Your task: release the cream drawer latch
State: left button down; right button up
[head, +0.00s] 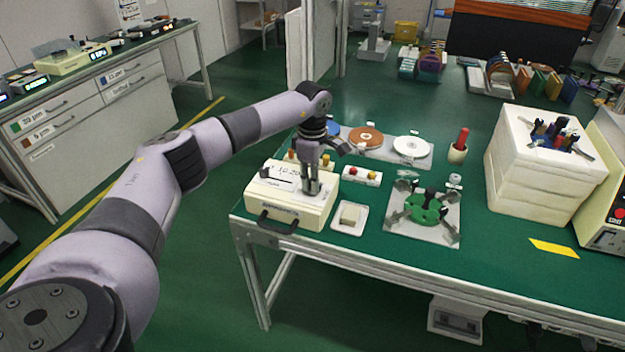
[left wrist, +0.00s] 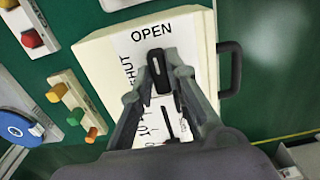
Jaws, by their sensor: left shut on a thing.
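The cream drawer unit (head: 293,208) stands at the table's near left corner, with a black handle (head: 277,222) on its front. My left gripper (head: 311,190) reaches down onto its top. In the left wrist view the unit's cream top (left wrist: 97,52) carries a white label with OPEN at the upper edge and SHUT along the side. There the left gripper (left wrist: 161,76) is shut on the black latch knob (left wrist: 160,84), which sits between its fingertips just below the word OPEN. The fingers hide part of the label and latch. My right gripper is not in view.
A small white dish (head: 349,218) with a cream block stands right of the unit. A plate with a green fixture (head: 425,209) lies further right, then a white foam stack (head: 540,165).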

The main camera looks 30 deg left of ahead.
pick_arm(q)
jog(key=shift+r, duration=0.1)
jog(key=c, duration=1.6)
grip_release()
jog(key=shift+o, duration=0.2)
notch_tip(320, 180, up, 12)
